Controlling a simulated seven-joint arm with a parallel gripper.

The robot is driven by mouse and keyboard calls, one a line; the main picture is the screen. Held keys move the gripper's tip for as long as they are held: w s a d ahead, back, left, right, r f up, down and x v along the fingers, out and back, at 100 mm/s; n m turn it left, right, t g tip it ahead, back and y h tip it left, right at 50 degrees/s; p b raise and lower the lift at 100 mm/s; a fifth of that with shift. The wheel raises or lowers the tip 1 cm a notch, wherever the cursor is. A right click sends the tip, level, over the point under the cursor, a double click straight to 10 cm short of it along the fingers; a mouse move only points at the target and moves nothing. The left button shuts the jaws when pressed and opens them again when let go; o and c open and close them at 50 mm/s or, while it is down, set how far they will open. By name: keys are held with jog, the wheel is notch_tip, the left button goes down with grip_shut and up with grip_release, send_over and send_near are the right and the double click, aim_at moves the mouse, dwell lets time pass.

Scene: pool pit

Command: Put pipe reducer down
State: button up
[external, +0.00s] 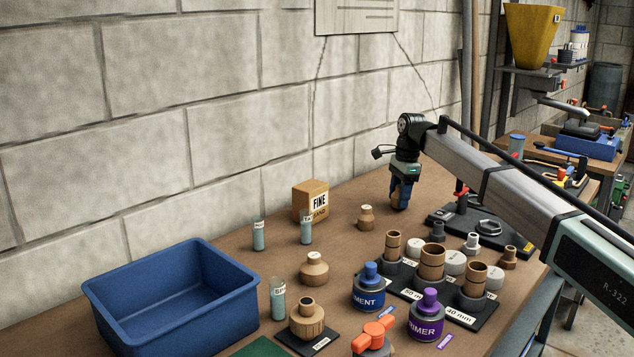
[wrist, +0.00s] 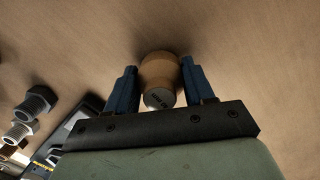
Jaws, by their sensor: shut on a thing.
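My gripper (external: 399,203) hangs low over the far part of the workbench, its blue fingers pointing down. In the wrist view my gripper (wrist: 159,64) is shut on the pipe reducer (wrist: 160,72), a tan, rounded piece with a grey round end toward the camera. The fingers press on its two sides. In the external view the fingers mostly hide it. I cannot tell whether its far end touches the bench. A similar tan reducer (external: 366,218) stands upright just left of my gripper, apart from it.
On the workbench (external: 345,238), a black fitting board (external: 475,312) stands in front and a dark clamp stand (external: 470,226) to the right. Two more tan reducers (external: 314,269) (external: 307,319), a blue bin (external: 215,312), a box (external: 311,201) and bottles stand left. Bare bench lies behind my gripper.

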jog(key=shift+f, duration=0.3)
jog(key=shift+f, duration=0.1)
jog(key=o, duration=1.1)
jog(key=r, duration=0.4)
jog(key=d+r, duration=0.1)
jog(key=r, duration=0.7)
jog(key=shift+w+d, duration=0.15)
jog(key=shift+d, duration=0.05)
